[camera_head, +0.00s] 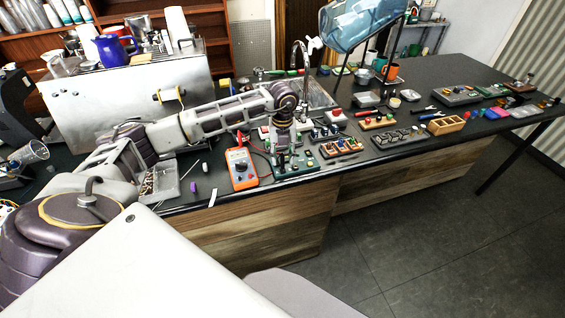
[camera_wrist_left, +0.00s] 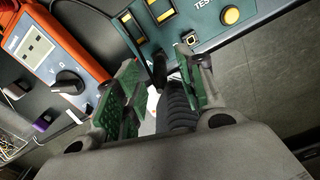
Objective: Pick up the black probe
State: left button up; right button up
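My left gripper (camera_head: 283,160) points down over a teal test board (camera_head: 303,168) at the front edge of the counter. In the left wrist view its green-padded fingers (camera_wrist_left: 165,80) stand apart. A ridged black piece that looks like the black probe (camera_wrist_left: 178,108) shows between them, nearer the right finger; I cannot tell whether either finger touches it. In the head view the probe is hidden by the gripper or too small to make out. The orange multimeter (camera_head: 240,170) lies just left of the gripper, with a red lead by it. My right gripper is not in view.
A grey tray (camera_head: 160,184) and small loose parts lie left of the multimeter. Several boards with buttons (camera_head: 398,138) line the counter to the right. A large metal machine (camera_head: 125,95) stands behind my left arm. A sink tap (camera_head: 300,55) rises behind the gripper.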

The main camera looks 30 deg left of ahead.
pick_arm(q)
jog(key=shift+f, duration=1)
grip_shut()
